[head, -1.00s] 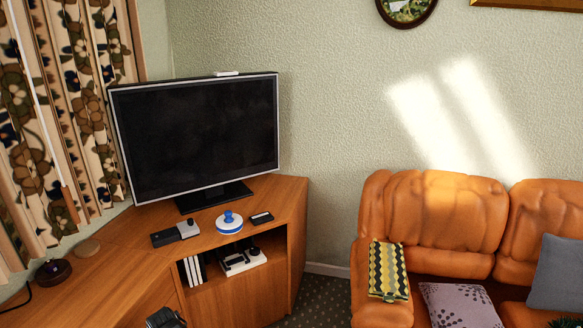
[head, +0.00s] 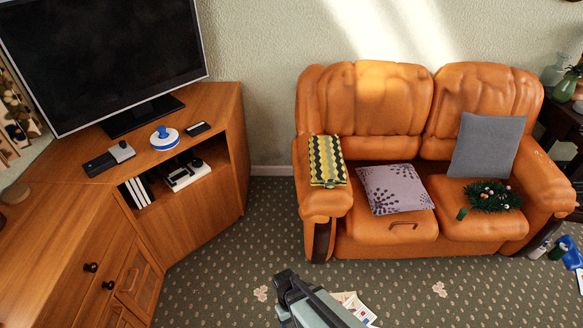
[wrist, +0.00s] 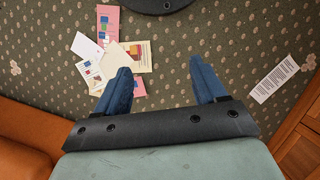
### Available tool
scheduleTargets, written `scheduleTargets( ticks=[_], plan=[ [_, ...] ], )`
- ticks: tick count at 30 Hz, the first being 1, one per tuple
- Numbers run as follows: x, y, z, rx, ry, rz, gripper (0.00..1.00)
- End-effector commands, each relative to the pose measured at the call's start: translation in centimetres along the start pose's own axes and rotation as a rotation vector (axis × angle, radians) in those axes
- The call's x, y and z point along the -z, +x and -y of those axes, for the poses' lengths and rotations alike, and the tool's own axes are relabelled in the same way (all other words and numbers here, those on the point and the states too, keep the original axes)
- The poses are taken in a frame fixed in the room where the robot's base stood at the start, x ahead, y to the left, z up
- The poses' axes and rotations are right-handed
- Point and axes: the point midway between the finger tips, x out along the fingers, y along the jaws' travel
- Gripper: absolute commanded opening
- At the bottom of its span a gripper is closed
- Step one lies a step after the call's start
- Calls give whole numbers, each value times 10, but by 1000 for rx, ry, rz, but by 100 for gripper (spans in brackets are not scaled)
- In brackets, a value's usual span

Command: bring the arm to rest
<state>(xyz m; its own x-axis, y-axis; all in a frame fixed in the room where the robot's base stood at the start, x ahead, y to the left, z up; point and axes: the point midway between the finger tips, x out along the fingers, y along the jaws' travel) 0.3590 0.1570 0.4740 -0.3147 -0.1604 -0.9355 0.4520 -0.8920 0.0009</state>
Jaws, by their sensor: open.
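My gripper (wrist: 162,88) shows in the wrist view with its two blue fingers spread apart and nothing between them. It points down over the patterned carpet (wrist: 215,45). In the head view part of my arm (head: 310,302) shows at the bottom middle, above the carpet in front of the sofa; the fingers cannot be made out there.
An orange sofa (head: 385,235) with cushions stands right. A wooden corner cabinet (head: 190,225) with a television (head: 100,50) stands left. Papers (head: 355,308) lie on the carpet and also show in the wrist view (wrist: 137,58).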

Motion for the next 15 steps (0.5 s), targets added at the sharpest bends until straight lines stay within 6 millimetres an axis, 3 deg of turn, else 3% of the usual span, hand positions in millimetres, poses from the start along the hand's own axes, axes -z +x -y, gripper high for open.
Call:
scheduleTargets(
  ticks=[1,6,15],
  plan=[
    [-17,9,-11,13,32,24,71],
    [-60,39,-39,55,127,95,71],
    [-119,82,-69,142,288,197,71]
  ],
)
